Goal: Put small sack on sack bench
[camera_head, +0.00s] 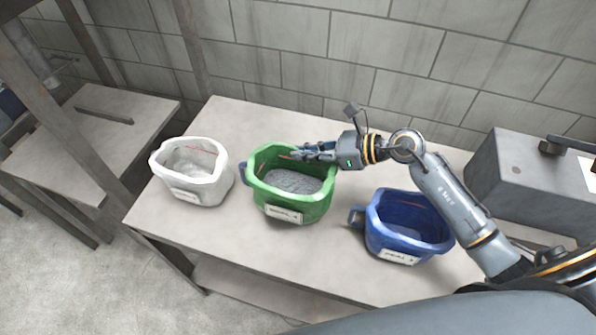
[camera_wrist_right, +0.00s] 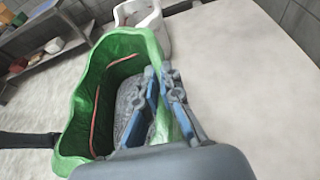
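No sack in view is marked for me as the small one, as the labels are too small to read. An open green tub-like sack (camera_head: 287,209) holds grey grainy material and stands upright on the table. A white sack (camera_head: 190,185) stands to the left, a blue one (camera_head: 405,238) to the front right. My left gripper is not in view.
The sacks stand on a pale table (camera_head: 300,275). A grey box (camera_head: 525,180) sits at the right. A block wall runs behind. Table room lies between the sacks.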

